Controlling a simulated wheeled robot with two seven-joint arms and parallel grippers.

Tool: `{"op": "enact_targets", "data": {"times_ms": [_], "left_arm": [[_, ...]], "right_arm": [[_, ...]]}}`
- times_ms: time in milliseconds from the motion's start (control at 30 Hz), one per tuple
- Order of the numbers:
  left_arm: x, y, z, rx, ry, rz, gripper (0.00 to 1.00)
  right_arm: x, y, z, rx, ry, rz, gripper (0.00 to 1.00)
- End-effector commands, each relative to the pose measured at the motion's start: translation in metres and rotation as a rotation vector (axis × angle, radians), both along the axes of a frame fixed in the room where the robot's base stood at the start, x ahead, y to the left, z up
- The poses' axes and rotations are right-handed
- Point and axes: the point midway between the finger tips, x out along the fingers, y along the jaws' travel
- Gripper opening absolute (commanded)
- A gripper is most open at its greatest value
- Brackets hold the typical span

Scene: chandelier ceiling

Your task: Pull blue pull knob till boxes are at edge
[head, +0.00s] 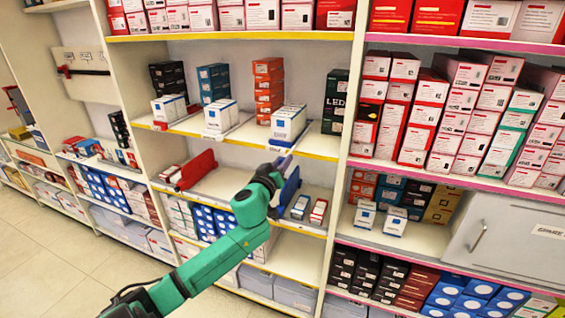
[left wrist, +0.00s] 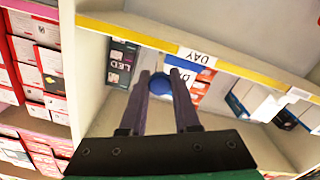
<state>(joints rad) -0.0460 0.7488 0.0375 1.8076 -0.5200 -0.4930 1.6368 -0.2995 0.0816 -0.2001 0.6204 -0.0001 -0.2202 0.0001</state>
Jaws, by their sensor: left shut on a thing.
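In the left wrist view, the blue knob (left wrist: 161,85) shows between the fingertips of my left gripper (left wrist: 162,76), which is shut on it. In the head view, my green left arm reaches to the middle bay, with the left gripper (head: 283,166) just below the yellow front edge of a shelf. The knob cannot be made out there. White-and-blue boxes (head: 289,121) stand near that shelf's front edge, with more white boxes (head: 219,113) to their left. Boxes lettered DAY (left wrist: 197,58) show upside down in the wrist view. My right gripper is not in view.
A dark LED box (head: 336,92) stands at the shelf's right end; it also shows in the wrist view (left wrist: 118,66). A red divider (head: 198,170) stands on the shelf below. An upright panel (head: 340,165) separates the bay from stacked red-and-white boxes (head: 425,125).

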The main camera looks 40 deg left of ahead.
Motion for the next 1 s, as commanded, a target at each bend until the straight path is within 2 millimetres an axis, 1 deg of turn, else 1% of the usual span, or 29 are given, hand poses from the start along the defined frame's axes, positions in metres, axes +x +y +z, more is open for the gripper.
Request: {"op": "enact_targets", "data": {"times_ms": [600,633,667,700,1000], "left_arm": [[-0.0045,-0.0018,-0.0006,0.001,0.001,-0.001,0.0],[-0.0045,-0.0018,-0.0005,0.001,0.001,-0.001,0.34],[-0.0045,-0.0018,-0.0005,0.001,0.001,-0.001,0.45],[-0.0045,-0.0018,-0.0005,0.001,0.001,-0.001,0.6],[-0.0048,-0.0018,-0.0003,0.0,0.0,-0.001,0.6]], "right_arm": [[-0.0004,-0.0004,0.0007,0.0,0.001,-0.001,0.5],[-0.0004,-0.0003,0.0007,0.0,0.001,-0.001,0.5],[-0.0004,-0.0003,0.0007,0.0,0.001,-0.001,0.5],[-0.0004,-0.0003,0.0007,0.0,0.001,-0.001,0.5],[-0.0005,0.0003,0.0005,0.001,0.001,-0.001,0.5]]}}
